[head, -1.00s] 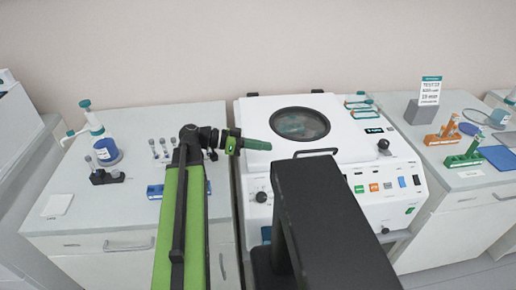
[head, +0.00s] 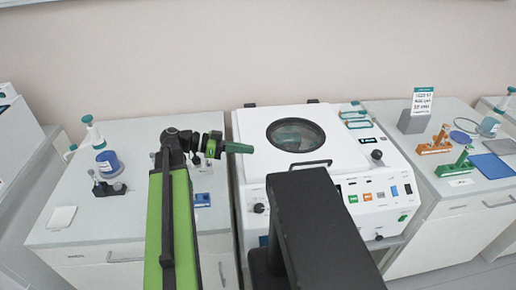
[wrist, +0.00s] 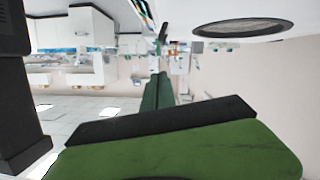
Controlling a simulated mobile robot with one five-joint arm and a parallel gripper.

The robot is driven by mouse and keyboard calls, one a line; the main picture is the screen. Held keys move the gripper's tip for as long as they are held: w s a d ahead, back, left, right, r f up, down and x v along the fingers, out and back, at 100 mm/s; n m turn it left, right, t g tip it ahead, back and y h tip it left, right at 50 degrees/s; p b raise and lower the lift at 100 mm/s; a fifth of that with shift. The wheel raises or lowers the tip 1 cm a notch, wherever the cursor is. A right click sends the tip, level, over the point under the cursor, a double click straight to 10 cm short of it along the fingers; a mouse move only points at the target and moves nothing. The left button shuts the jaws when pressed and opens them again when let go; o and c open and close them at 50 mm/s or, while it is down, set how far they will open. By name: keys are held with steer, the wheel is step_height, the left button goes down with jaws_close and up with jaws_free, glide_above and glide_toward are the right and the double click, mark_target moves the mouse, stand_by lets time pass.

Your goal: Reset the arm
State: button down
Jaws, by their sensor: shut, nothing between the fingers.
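My gripper (head: 236,147) is at the end of my green and black arm, left of the middle in the head view. It is shut and empty, with its green fingers pointing right over the left part of the white centrifuge (head: 248,124). In the wrist view the shut gripper (wrist: 158,85) reaches away from the camera, and the picture looks upside down. The centrifuge lid is closed, with a round dark window. I cannot tell how high the fingers are above the lid.
A blue rack (head: 202,200) is partly behind my arm. Orange (head: 436,145) and green (head: 455,167) tube racks, a grey sign block (head: 412,121) and a blue mat (head: 492,167) are on the right counter.

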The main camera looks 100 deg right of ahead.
steer(key=shift+p+v, duration=0.35)
steer(key=shift+v, duration=2)
steer(key=shift+a, duration=0.1)
